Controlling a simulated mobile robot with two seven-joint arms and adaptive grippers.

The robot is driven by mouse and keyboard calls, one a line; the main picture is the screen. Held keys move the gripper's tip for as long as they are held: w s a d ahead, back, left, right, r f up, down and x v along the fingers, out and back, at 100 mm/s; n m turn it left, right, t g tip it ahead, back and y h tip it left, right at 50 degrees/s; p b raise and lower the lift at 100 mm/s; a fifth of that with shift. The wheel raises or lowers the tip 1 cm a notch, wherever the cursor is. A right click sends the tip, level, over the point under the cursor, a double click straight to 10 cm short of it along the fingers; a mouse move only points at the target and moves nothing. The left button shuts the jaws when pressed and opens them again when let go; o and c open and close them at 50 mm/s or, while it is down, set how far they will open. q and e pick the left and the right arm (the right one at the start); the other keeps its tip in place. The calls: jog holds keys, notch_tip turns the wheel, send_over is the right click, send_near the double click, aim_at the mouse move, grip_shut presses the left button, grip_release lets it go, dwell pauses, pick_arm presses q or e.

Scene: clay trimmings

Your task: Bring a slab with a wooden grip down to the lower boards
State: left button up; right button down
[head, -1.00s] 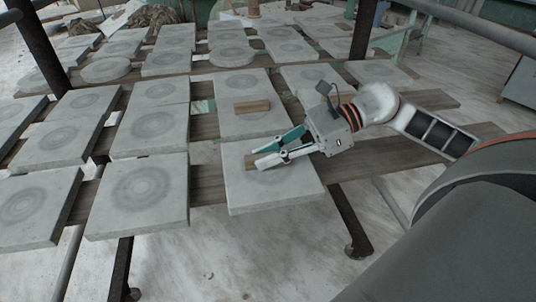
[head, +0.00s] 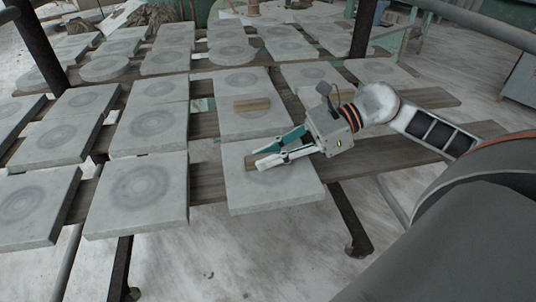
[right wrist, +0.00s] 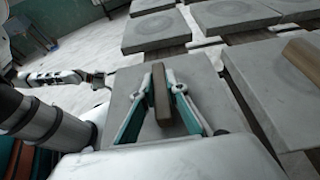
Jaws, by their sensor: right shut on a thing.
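A pale grey square slab (head: 285,191) with a wooden grip (head: 251,163) lies at the front of the near boards (head: 207,184). My right gripper (head: 259,163) is shut on that grip. The grip also shows between the fingers in the right wrist view (right wrist: 161,95), with the slab (right wrist: 121,92) below it. The slab looks level; I cannot tell whether it touches the boards. A second slab (head: 232,125) with a wooden grip (head: 252,106) lies just behind. An arm of mine shows at left in the right wrist view, its gripper end (right wrist: 100,76) too small to read.
Several plain slabs (head: 137,205) lie in rows to the left and on the boards behind. A dark post (head: 363,30) stands behind the right arm. Bare board (head: 400,153) shows right of the held slab. Pale floor (head: 230,255) lies open in front.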

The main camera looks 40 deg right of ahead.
pick_arm(q)
jog(key=shift+w, duration=0.15)
pick_arm(e)
jog(key=shift+r, duration=0.1)
jog(key=c, duration=1.9)
grip_release()
pick_arm(q)
jog(key=shift+w+a+r, duration=0.15)
jog(key=shift+w+r, duration=0.1)
jog(key=shift+w, duration=0.1)
pick_arm(e)
jog(key=shift+s+d, duration=0.1)
pick_arm(q)
jog(key=shift+s+f, duration=0.15)
jog(key=shift+s, duration=0.1)
pick_arm(e)
jog(key=v, duration=1.1)
jog(key=shift+d+r, duration=0.25)
jog(key=shift+d, duration=0.05)
